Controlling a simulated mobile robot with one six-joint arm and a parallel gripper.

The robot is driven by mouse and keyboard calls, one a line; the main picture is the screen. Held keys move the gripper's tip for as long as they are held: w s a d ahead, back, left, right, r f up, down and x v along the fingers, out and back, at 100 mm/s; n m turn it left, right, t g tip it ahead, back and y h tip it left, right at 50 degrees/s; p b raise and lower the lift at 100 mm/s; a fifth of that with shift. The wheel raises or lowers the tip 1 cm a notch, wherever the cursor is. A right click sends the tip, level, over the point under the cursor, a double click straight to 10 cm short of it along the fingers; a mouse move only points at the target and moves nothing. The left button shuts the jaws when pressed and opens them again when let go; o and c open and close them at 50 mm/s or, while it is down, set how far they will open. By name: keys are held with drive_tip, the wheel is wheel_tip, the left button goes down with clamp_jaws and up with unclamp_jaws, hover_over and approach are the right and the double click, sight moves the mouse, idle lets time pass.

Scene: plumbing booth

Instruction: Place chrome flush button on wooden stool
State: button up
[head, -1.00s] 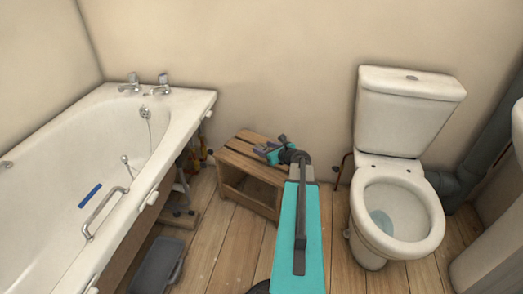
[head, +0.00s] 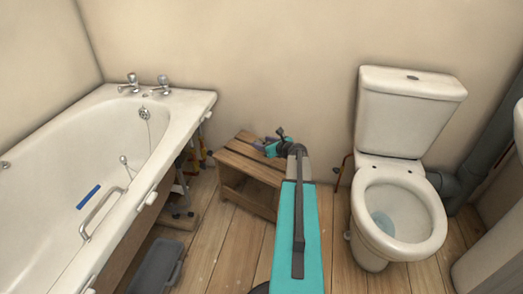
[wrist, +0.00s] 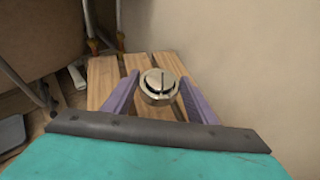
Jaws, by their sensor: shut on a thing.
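The chrome flush button (wrist: 159,86) is a round metal piece with a split top. It sits between the two purple fingers of my gripper (wrist: 156,92) in the wrist view, and the gripper is shut on it. The wooden stool (wrist: 103,78) has a slatted top and lies below the button in the wrist view; whether the button touches it I cannot tell. In the head view my gripper (head: 262,142) is over the back right part of the stool (head: 238,161), and the button is too small to make out.
The bathtub (head: 160,185) stands left of the stool, with its metal legs beneath the rim. The toilet (head: 398,215) stands to the right. The wall (head: 260,60) is close behind the stool. A grey tray-like object (head: 155,268) lies on the floor at front left.

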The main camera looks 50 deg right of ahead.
drive_tip(key=shift+f+b, duration=0.8)
drive_tip(key=shift+f, duration=0.8)
drive_tip(key=shift+f, duration=0.2)
drive_tip(key=o, duration=1.2)
drive_tip(key=shift+r, duration=0.15)
drive_tip(key=shift+s+r, duration=0.1)
drive_tip(key=shift+s+a+r, duration=0.15)
drive_tip(key=shift+s+r, duration=0.1)
drive_tip(key=shift+s, duration=0.35)
drive_tip(key=p+v, duration=0.3)
drive_tip(key=v, duration=0.7)
drive_tip(key=shift+s, duration=0.25)
drive_tip(key=shift+r, duration=0.1)
